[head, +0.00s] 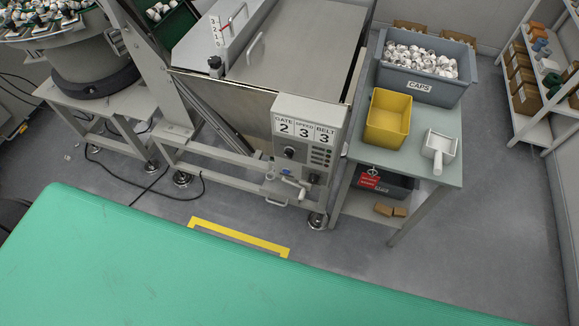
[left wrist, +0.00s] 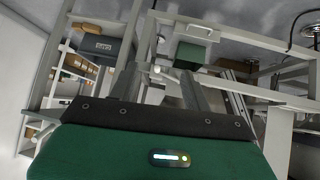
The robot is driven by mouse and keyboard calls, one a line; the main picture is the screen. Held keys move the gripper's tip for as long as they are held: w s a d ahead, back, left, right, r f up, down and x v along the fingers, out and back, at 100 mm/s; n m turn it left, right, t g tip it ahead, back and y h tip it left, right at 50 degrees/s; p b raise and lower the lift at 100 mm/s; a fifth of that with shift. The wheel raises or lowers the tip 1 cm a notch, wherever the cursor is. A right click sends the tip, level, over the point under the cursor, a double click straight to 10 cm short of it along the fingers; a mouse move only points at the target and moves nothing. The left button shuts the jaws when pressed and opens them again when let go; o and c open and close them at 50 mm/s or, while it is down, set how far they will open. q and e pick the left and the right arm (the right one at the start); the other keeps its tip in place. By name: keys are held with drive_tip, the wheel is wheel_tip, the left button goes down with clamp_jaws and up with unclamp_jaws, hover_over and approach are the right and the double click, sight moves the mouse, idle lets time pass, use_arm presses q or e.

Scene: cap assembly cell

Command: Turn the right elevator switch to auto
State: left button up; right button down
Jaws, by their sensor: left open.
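A grey control box (head: 307,148) stands at the front of the machine, with a display reading GATE 2, SPEED 3, BELT 3. A dark round knob (head: 289,152) sits on its front below the display. Another dark knob (head: 313,178) is lower down, beside a pale handle (head: 293,182). The small labels are unreadable, so I cannot tell which control is the right elevator switch or its setting. My left gripper (left wrist: 158,78) shows only in the left wrist view, fingers apart and empty, touching none of these controls. My right gripper is in neither view.
Right of the box, a table (head: 413,142) holds a CAPS bin (head: 420,88), a yellow bin (head: 388,120) and a white scoop (head: 439,149). A parts bowl (head: 85,60) stands at the left. Floor with a yellow mark (head: 238,237) lies in front. Shelving (head: 530,75) is far right.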

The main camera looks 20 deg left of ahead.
use_arm(q)
drive_tip(key=w+d+r+t+b, duration=0.1)
drive_tip(key=w+r+t, duration=0.1)
drive_tip(key=w+r, duration=0.25)
drive_tip(key=n+t+y+b, duration=0.2)
drive_tip(key=n+t+b, duration=0.1)
drive_tip(key=t, duration=0.4)
approach(287, 156)
drive_tip(key=w+p, duration=0.2)
drive_tip(key=w, duration=0.6)
drive_tip(key=shift+w+f, duration=0.1)
drive_tip(key=shift+w, duration=0.25)
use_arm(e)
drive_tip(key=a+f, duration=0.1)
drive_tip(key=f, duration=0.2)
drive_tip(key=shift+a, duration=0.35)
use_arm(q)
drive_tip(key=c, duration=1)
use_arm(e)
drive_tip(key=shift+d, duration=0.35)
